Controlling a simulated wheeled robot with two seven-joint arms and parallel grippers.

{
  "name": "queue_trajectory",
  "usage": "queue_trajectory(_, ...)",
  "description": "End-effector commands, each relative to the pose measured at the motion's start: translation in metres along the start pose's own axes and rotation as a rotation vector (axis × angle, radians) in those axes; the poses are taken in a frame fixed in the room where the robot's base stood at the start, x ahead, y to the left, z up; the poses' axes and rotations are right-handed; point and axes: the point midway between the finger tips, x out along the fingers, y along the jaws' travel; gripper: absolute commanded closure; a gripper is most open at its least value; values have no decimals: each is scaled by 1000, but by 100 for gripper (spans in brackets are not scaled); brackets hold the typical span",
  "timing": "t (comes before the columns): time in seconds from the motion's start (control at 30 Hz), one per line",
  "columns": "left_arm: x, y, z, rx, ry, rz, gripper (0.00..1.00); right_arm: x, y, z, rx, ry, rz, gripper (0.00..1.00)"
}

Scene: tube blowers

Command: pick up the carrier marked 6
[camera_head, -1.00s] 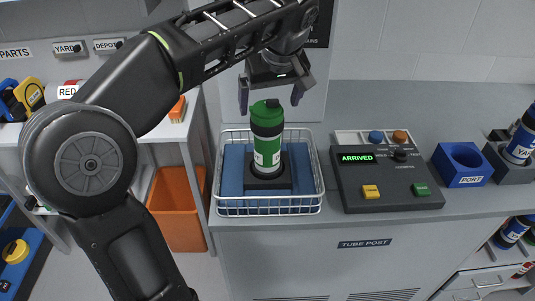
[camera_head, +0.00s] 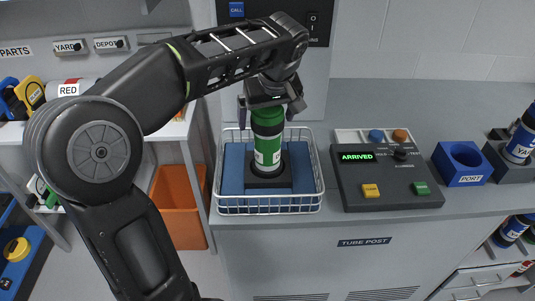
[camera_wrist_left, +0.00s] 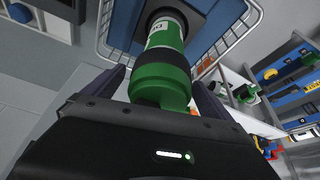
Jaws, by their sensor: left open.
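A green carrier (camera_head: 267,150) with a dark band and a white label stands upright in a black holder on a blue pad in the white wire basket (camera_head: 270,209). The number on its label is not readable. My left gripper (camera_head: 268,112) is directly above it, pointing down, with its fingers on either side of the carrier's green cap. In the left wrist view the green carrier (camera_wrist_left: 165,75) rises between the two open fingers (camera_wrist_left: 160,92), and the fingers appear apart from it. My right gripper is not in view.
A control box (camera_head: 385,180) with a lit "ARRIVED" display stands right of the basket. A blue PORT holder (camera_head: 462,164) and a blue YARD carrier (camera_head: 520,142) are further right. An orange bin (camera_head: 178,208) stands below at the left.

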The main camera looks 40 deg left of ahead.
Motion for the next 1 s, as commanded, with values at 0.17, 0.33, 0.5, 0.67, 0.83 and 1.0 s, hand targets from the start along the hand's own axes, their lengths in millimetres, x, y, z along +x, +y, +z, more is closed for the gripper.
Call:
queue_trajectory(0.17,15,0,0,0,-1,1,4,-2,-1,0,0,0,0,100)
queue_trajectory(0.33,16,0,0,0,0,2,4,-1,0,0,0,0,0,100)
queue_trajectory(0.5,16,0,0,0,0,2,4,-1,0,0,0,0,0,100)
queue_trajectory(0.67,16,0,0,0,0,2,4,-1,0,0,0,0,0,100)
queue_trajectory(0.83,16,0,0,0,0,2,12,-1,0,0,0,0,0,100)
queue_trajectory(1.0,16,0,0,0,0,2,26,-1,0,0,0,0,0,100)
